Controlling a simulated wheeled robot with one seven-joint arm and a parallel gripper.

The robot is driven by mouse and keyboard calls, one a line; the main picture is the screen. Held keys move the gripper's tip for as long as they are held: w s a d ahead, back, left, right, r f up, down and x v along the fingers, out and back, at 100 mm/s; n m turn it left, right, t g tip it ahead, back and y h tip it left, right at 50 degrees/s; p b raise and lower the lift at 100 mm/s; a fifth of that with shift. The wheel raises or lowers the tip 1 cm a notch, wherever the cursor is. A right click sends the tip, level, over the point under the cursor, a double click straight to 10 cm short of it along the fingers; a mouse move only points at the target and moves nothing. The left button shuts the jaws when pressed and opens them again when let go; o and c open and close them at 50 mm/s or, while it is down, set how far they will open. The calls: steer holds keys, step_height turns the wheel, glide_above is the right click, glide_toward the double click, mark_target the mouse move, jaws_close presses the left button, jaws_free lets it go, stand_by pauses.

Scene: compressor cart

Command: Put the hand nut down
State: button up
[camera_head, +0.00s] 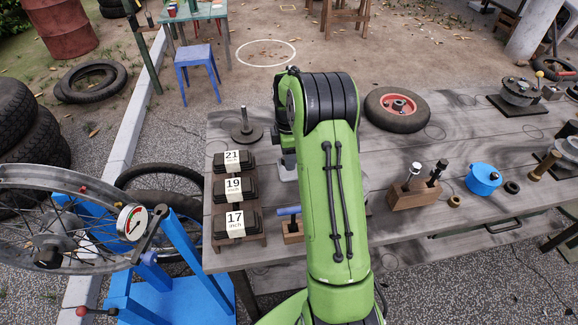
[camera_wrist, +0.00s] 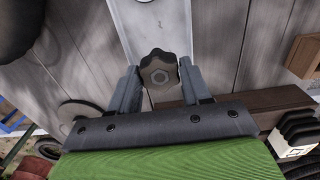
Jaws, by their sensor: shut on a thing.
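The hand nut (camera_wrist: 160,70) is a dark, lobed knob in the wrist view. My gripper (camera_wrist: 160,78) has one finger on each side of it and is shut on it. Beyond the nut lies a pale grey metal strip or plate (camera_wrist: 155,22) on the grey plank table (camera_wrist: 225,50). I cannot tell whether the nut touches that surface or hangs above it. In the head view my green arm hides the nut and most of my gripper.
Black stacks labelled 21, 19 and 17 inch (camera_head: 233,189) stand left of my arm. A round base with a rod (camera_head: 246,130) is behind them. A red-hubbed wheel (camera_head: 397,109), a wooden tool block (camera_head: 416,193) and a blue pot (camera_head: 483,179) are to the right.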

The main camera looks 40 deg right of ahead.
step_height(320, 180, down, 3)
steer(key=shift+f+b, duration=0.1)
steer(key=shift+b, duration=0.2)
steer(key=shift+r, duration=0.2)
steer(key=shift+f, duration=0.1)
steer(key=o, duration=0.9)
